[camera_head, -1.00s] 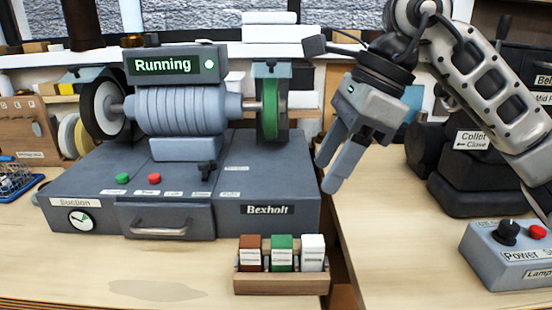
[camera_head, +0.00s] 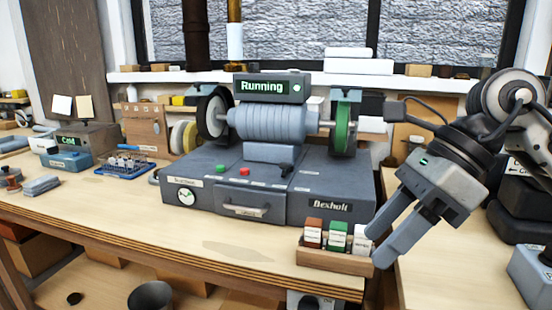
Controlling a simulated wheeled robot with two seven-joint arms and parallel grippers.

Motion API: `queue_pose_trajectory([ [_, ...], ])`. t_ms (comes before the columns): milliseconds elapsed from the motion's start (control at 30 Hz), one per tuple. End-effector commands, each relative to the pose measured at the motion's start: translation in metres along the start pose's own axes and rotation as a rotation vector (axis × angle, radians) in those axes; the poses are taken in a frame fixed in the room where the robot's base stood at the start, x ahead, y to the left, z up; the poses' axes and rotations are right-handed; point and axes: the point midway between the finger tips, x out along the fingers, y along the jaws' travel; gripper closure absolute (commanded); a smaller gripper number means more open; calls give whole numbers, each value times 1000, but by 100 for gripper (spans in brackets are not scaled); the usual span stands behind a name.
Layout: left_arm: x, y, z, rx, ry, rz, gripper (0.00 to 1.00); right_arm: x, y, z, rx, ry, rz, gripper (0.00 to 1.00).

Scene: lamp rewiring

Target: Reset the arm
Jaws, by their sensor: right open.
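My right gripper (camera_head: 387,240) is at the right, its two fingers apart with nothing between them. It points down and left, in front of the right end of a small wooden holder (camera_head: 320,259) with brown, green and white blocks. I cannot tell whether the fingertips touch the holder. The right arm (camera_head: 520,110) is bent and comes in from the right edge. My left gripper is out of view.
A grey bench grinder (camera_head: 270,122) with a lit "Running" display (camera_head: 262,87) stands on its base (camera_head: 340,190) at the table's middle. A blue wire basket (camera_head: 125,166) and small boxes stand left. A grey control box (camera_head: 530,275) is at the right edge. Bare wood (camera_head: 120,205) lies front left.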

Motion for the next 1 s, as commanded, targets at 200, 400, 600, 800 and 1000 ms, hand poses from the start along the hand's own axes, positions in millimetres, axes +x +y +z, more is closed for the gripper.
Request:
queue_pose_trajectory([
  [200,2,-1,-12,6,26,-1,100,40,27,27,56,-222,234,50],
  [400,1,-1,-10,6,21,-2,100,65,56,60,230,-538,539,50],
  [600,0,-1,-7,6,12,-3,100,62,47,84,702,-1020,940,50],
  [800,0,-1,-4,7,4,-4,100,85,-22,34,1423,-1445,1203,50],
  [1000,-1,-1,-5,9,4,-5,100,170,-57,-82,2272,-1695,1251,50],
])
